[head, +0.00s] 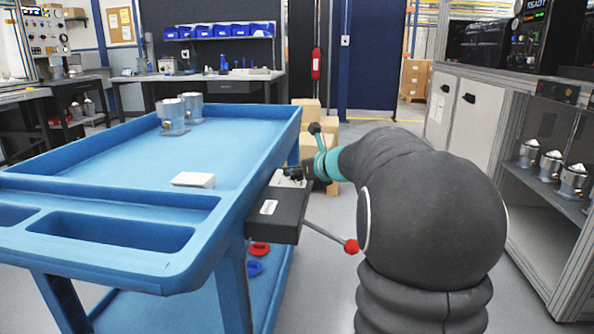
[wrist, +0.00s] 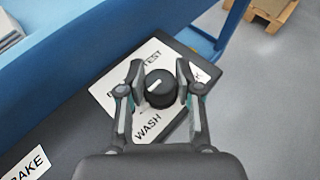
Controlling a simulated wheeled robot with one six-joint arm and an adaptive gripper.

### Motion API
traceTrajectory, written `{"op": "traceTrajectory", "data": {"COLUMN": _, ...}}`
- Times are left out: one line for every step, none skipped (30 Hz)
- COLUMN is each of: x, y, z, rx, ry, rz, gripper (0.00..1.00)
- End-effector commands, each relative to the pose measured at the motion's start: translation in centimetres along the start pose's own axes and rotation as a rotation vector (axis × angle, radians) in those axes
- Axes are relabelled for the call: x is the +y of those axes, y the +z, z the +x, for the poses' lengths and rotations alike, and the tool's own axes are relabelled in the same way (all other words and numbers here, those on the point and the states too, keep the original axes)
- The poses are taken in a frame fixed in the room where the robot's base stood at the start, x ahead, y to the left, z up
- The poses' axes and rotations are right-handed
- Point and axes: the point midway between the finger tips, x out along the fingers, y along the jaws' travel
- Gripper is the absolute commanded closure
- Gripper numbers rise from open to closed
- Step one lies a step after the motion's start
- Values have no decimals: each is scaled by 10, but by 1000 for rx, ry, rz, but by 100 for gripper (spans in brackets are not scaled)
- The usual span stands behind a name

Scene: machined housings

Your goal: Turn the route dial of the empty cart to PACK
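The blue cart (head: 115,150) stands at left in the head view, with metal housings (head: 173,122) at its far end. A dark control box (head: 277,215) is on its right side. In the wrist view the round black route dial (wrist: 161,87) with a white pointer mark sits on a white label plate (wrist: 148,58). My gripper (wrist: 159,72) is open, one finger on each side of the dial, with small gaps seen between fingers and dial.
A BRAKE label (wrist: 25,165) is on the same box. A lever with a red knob (head: 351,246) sticks out below the box, close to my arm. Cardboard boxes (head: 306,112) stand behind. A shelf unit with housings (head: 550,165) is at right.

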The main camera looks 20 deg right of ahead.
Motion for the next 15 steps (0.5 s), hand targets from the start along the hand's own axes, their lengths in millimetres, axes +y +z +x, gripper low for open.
{"op": "traceTrajectory", "data": {"x": 0, "y": 0, "z": 0, "rx": 0, "ry": 0, "rz": 0, "gripper": 100}}
{"op": "traceTrajectory", "data": {"x": 0, "y": 0, "z": 0, "rx": 0, "ry": 0, "rz": 0, "gripper": 100}}
{"op": "traceTrajectory", "data": {"x": 0, "y": 0, "z": 0, "rx": 0, "ry": 0, "rz": 0, "gripper": 100}}
{"op": "traceTrajectory", "data": {"x": 0, "y": 0, "z": 0, "rx": 0, "ry": 0, "rz": 0, "gripper": 100}}
{"op": "traceTrajectory", "data": {"x": 0, "y": 0, "z": 0, "rx": 0, "ry": -1, "rz": 1, "gripper": 100}}
{"op": "traceTrajectory", "data": {"x": 0, "y": 0, "z": 0, "rx": 0, "ry": -3, "rz": 2, "gripper": 100}}
{"op": "traceTrajectory", "data": {"x": 0, "y": 0, "z": 0, "rx": 0, "ry": -6, "rz": 3, "gripper": 100}}
{"op": "traceTrajectory", "data": {"x": 0, "y": 0, "z": 0, "rx": 0, "ry": -9, "rz": 4, "gripper": 100}}
{"op": "traceTrajectory", "data": {"x": 1, "y": 0, "z": 0, "rx": 0, "ry": -16, "rz": 7, "gripper": 100}}
{"op": "traceTrajectory", "data": {"x": 1, "y": 0, "z": 0, "rx": 0, "ry": -23, "rz": 10, "gripper": 100}}
{"op": "traceTrajectory", "data": {"x": 1, "y": 0, "z": 0, "rx": 0, "ry": -31, "rz": 13, "gripper": 100}}
{"op": "traceTrajectory", "data": {"x": 2, "y": -1, "z": 1, "rx": 1, "ry": -44, "rz": 18, "gripper": 100}}
{"op": "traceTrajectory", "data": {"x": 2, "y": -1, "z": 1, "rx": 1, "ry": -56, "rz": 23, "gripper": 100}}
{"op": "traceTrajectory", "data": {"x": 2, "y": -1, "z": 1, "rx": 1, "ry": -69, "rz": 28, "gripper": 100}}
{"op": "traceTrajectory", "data": {"x": 2, "y": 0, "z": 0, "rx": 0, "ry": -89, "rz": 37, "gripper": 100}}
